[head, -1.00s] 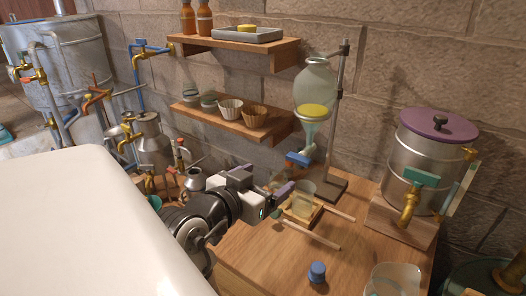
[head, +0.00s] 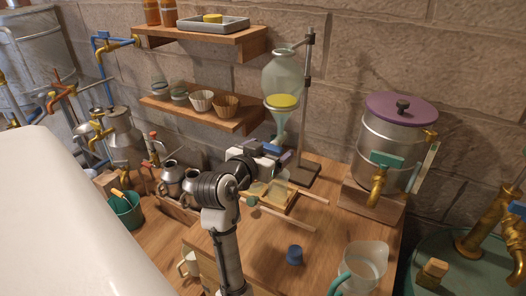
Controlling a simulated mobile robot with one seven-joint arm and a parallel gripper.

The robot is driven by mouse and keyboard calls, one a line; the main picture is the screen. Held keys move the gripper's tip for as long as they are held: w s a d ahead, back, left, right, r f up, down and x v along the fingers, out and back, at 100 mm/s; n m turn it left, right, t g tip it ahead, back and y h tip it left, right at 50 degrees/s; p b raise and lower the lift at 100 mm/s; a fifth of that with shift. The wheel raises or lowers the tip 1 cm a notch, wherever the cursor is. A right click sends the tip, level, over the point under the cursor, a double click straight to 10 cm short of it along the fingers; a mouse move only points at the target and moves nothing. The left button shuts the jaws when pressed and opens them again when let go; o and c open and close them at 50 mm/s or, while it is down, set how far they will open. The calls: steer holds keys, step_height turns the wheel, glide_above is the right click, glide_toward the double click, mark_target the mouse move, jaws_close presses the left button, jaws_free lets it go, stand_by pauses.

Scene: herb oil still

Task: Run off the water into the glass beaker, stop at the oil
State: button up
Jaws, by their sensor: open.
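The glass separating funnel (head: 281,72) hangs on a dark stand (head: 308,100) at the back wall. It holds a yellow layer (head: 282,101) above a pale greenish layer (head: 279,119) in its narrow lower part. A blue stopcock handle (head: 271,149) shows below it, partly behind my gripper. My gripper (head: 283,161) is open with its fingers close to the stopcock; I cannot tell whether they touch it. The glass beaker (head: 279,190) stands on a small wooden board (head: 287,205) under the funnel, partly hidden by my arm. Its contents are unclear.
A metal tank with a purple lid (head: 399,112) and brass tap stands to the right. A glass jug (head: 362,264) and a blue stopper (head: 295,255) are at the front. Shelves (head: 205,110) are at the left. The counter's middle front is mostly clear.

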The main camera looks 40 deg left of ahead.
steer(key=shift+c, duration=0.4)
steer(key=c, duration=0.9)
steer(key=shift+r+n+h+p, duration=0.25)
steer(key=shift+n+p, duration=0.25)
steer(key=shift+p, duration=0.45)
steer(key=shift+c, duration=0.2)
steer(key=shift+f+n+p, duration=0.1)
steer(key=shift+n+p, duration=0.6)
steer(key=shift+p, duration=0.05)
steer(key=shift+a+f+h, duration=0.1)
steer(key=shift+f+h, duration=0.1)
steer(key=shift+h, duration=0.05)
steer(key=shift+n, duration=0.3)
